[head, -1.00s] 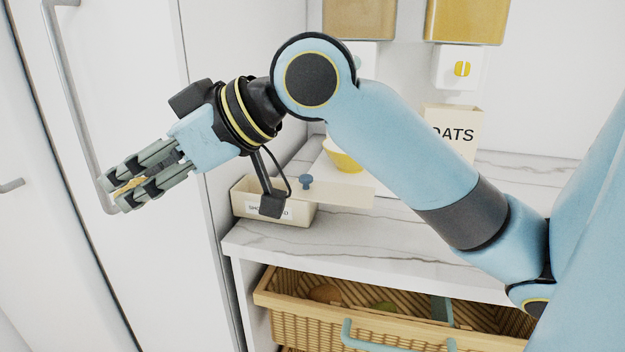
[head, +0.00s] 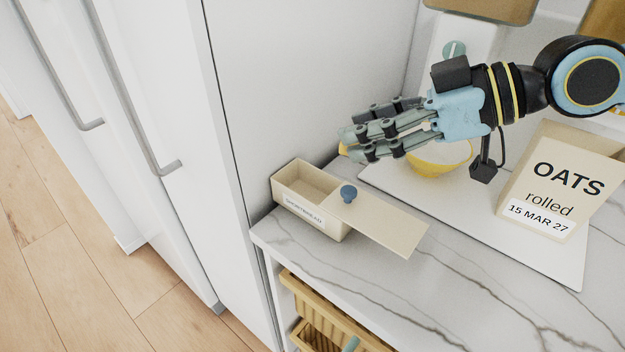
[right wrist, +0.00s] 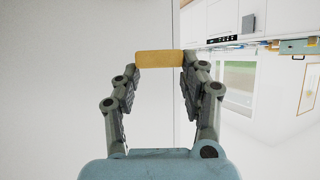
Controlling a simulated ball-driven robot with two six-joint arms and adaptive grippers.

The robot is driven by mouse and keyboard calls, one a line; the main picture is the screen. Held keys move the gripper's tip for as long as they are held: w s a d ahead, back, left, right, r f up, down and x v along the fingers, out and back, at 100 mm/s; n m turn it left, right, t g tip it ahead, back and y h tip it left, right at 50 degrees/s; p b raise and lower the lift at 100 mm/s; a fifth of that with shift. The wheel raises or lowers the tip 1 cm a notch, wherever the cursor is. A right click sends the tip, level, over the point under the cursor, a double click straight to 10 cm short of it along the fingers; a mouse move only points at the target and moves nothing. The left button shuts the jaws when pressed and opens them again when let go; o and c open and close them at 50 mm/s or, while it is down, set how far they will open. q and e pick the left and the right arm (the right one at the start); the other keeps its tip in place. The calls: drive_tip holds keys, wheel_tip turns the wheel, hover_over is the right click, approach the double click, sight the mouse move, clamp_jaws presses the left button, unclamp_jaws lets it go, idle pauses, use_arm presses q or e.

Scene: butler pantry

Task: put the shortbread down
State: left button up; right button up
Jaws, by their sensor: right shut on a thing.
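My right gripper (head: 352,143) is shut on the shortbread, a golden bar that lies across the fingertips in the right wrist view (right wrist: 159,59). In the head view only a small yellow bit of the shortbread (head: 343,149) shows at the fingertips. The gripper is above the counter, up and right of the cream shortbread box (head: 318,217). The box's left part is open and looks empty inside. Its lid (head: 388,222), with a blue knob (head: 348,193), is slid off to the right. My left gripper is out of view.
A yellow bowl (head: 440,162) stands on a white board (head: 480,205) behind the gripper. A cream OATS container (head: 545,205) stands at the right. The marble counter (head: 330,262) is clear in front. A tall white cabinet (head: 300,80) rises at the left.

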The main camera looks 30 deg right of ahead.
drive_tip(key=w+a+f+b, duration=0.1)
drive_tip(key=w+f, duration=0.1)
drive_tip(key=w, duration=0.1)
drive_tip(key=w+a+f+b, duration=0.1)
drive_tip(key=w+f, duration=0.1)
drive_tip(key=w, duration=0.1)
drive_tip(key=w+a+f+b, duration=0.1)
drive_tip(key=w+f+b, duration=0.1)
drive_tip(key=w, duration=0.2)
drive_tip(key=shift+w+a+f, duration=0.1)
drive_tip(key=shift+f, duration=0.1)
drive_tip(key=shift+w+a+f, duration=0.1)
drive_tip(key=shift+w+f, duration=0.1)
drive_tip(key=shift+f, duration=2)
drive_tip(key=shift+f+b, duration=0.55)
drive_tip(key=shift+b, duration=0.1)
drive_tip(key=shift+f, duration=0.1)
